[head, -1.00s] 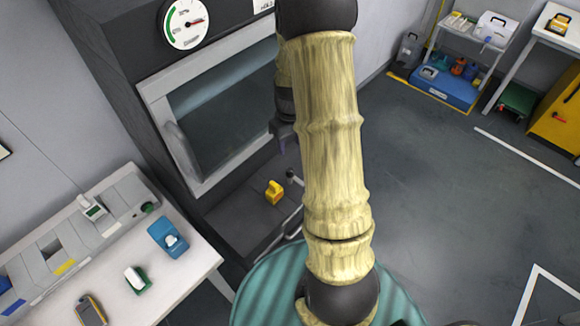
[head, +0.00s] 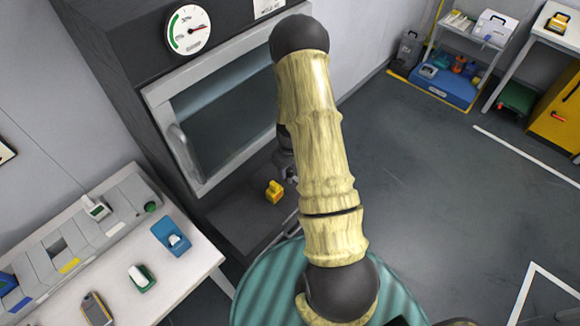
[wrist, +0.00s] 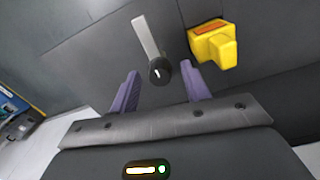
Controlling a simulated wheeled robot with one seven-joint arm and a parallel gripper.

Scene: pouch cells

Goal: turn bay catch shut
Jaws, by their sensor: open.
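What looks like the bay catch is a light grey lever arm (wrist: 148,38) on a round black pivot (wrist: 158,72), set in a dark grey panel in the wrist view. The arm points up and slightly left from the pivot. My gripper (wrist: 160,76) is open, with one purple finger on each side of the pivot end in that view. Whether a finger touches it I cannot tell. Nothing is held. In the head view my arm hides most of the gripper and the catch. A yellow block-like piece (wrist: 213,45) sits right of the lever; it also shows in the head view (head: 274,191).
A dark cabinet with a glazed, white-framed door (head: 160,98) and a gauge (head: 188,30) stands behind my arm. A white table (head: 203,262) at left carries a grey rack, a blue device and small items. The floor (head: 440,180) on the right is open.

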